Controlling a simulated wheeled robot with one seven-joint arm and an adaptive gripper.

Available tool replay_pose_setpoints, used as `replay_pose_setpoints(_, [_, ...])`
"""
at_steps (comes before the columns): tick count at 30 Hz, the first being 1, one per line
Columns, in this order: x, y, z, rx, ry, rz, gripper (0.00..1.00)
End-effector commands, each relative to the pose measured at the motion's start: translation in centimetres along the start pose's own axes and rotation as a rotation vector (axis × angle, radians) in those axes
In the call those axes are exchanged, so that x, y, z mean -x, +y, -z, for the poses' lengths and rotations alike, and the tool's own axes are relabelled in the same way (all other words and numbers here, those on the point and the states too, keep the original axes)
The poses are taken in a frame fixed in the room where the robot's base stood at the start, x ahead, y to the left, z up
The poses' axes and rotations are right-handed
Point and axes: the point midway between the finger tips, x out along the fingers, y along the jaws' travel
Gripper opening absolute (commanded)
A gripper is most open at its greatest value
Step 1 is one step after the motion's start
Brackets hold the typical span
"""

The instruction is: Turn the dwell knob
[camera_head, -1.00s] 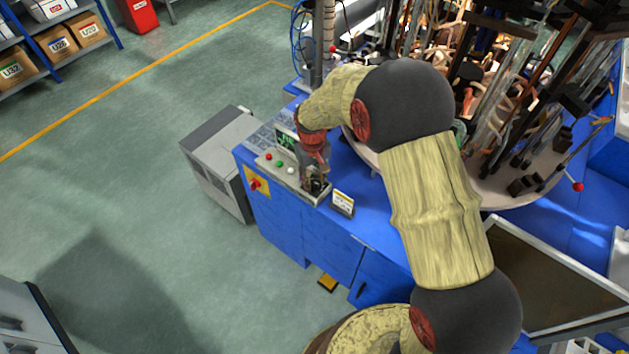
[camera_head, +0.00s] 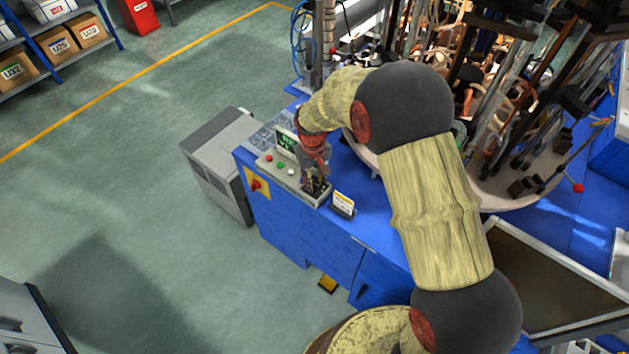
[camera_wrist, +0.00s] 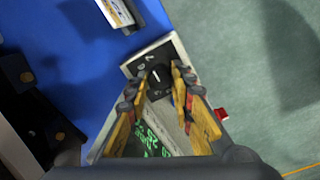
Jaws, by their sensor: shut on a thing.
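The dwell knob (camera_wrist: 158,77) is round and black with a white pointer line, set on a dark plate at the end of the grey control panel (camera_wrist: 110,133). My gripper (camera_wrist: 160,74) has its yellow-padded fingers on either side of the knob and is shut on it. In the head view my gripper (camera_head: 317,184) reaches down to the near right end of the panel (camera_head: 283,178), and its fingers hide the knob there. The green-lettered display (camera_wrist: 150,145) shows between the fingers in the wrist view.
Red, green and white buttons (camera_head: 280,165) sit left of my gripper on the panel. A small sign (camera_head: 343,204) stands close to its right. A crowded round machine (camera_head: 510,190) fills the right. A grey cabinet (camera_head: 218,165) stands left of the blue bench (camera_head: 300,225).

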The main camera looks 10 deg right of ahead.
Motion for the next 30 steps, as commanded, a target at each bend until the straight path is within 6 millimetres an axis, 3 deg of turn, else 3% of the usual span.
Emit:
replay_pose_setpoints(11, [0.13,-0.03,-0.07,0.124,0.002,0.001,0.00])
replay_pose_setpoints(30, [0.12,0.00,-0.18,0.705,0.019,0.001,0.00])
